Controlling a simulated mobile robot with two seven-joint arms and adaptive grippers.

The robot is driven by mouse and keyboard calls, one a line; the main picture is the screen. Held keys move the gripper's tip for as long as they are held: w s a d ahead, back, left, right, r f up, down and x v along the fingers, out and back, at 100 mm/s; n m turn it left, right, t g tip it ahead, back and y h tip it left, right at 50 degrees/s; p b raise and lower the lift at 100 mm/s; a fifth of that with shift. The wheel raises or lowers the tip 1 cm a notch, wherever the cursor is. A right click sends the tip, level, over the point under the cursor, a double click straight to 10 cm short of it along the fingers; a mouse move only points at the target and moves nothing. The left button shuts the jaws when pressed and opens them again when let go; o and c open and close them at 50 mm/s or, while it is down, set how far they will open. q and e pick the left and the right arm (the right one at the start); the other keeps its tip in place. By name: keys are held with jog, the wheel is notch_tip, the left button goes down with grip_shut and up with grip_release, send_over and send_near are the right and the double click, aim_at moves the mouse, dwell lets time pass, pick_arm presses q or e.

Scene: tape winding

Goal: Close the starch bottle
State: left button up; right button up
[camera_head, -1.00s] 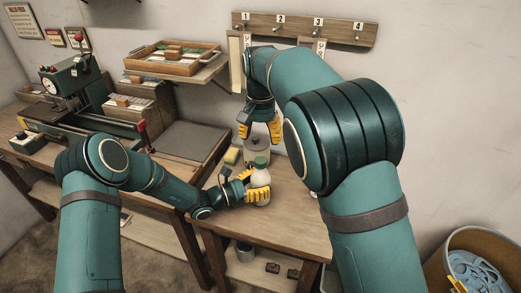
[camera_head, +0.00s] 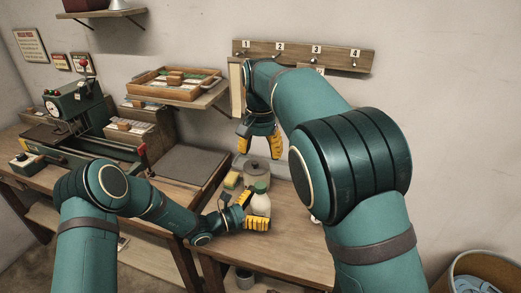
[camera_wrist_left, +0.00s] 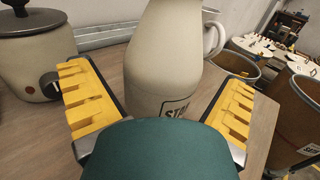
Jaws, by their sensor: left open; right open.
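The white starch bottle (camera_head: 262,206) stands upright on the small wooden table, with a green cap (camera_head: 260,187) on its top. My left gripper (camera_head: 250,212) is open at the bottle, one yellow finger on either side of it. In the left wrist view the bottle (camera_wrist_left: 165,60) stands between the two spread fingers, with gaps at both sides; its label is partly hidden and its top is out of frame. Whether the cap is fully seated cannot be told.
The numbered hook rail (camera_head: 300,54) and a wooden tray (camera_head: 174,82) are behind. The table's front right (camera_head: 300,235) is clear. The left wrist view shows a brown bin (camera_wrist_left: 300,110) at right.

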pick_arm(q)
jog(key=v, duration=1.2)
